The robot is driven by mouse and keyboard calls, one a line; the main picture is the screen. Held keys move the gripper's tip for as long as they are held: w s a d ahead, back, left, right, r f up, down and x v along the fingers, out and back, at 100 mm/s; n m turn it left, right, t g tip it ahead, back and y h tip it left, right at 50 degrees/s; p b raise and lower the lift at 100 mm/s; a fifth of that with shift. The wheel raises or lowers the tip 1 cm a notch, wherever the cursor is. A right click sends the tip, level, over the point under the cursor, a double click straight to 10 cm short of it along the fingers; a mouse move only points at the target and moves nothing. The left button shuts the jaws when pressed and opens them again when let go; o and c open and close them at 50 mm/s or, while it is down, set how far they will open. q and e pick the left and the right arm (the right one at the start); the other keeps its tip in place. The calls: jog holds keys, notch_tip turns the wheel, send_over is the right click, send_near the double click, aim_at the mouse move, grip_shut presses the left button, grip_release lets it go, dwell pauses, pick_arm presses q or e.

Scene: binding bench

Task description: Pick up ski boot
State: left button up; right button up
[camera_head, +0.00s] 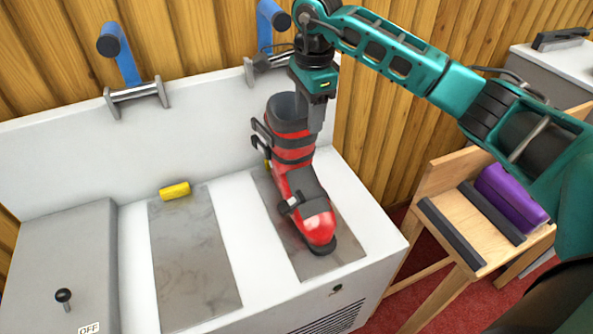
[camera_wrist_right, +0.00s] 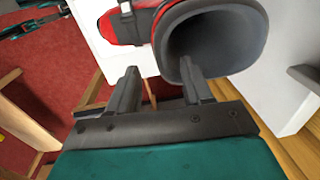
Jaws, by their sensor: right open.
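A red and dark grey ski boot (camera_head: 297,165) stands upright on the right metal plate of the white bench, its toe pointing to the front. My right gripper (camera_head: 316,125) is at the upper right of the boot's cuff in the head view, pointing down. In the right wrist view the gripper (camera_wrist_right: 158,82) is open, its two fingers apart. The boot's grey cuff opening (camera_wrist_right: 217,42) lies just beyond the right finger. Whether that finger touches the cuff I cannot tell. My left gripper is not in view.
The white bench (camera_head: 225,225) has a second metal plate (camera_head: 195,260) with a yellow block (camera_head: 175,191) at its back end. Blue-handled clamps (camera_head: 122,62) stand along the back. A wooden stand (camera_head: 470,225) with a purple box (camera_head: 511,197) is at the right.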

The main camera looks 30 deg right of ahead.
send_over(303, 156)
jog(key=shift+w+f, duration=0.15)
jog(key=shift+f, duration=3.25)
grip_shut()
jog(key=shift+f, duration=0.1)
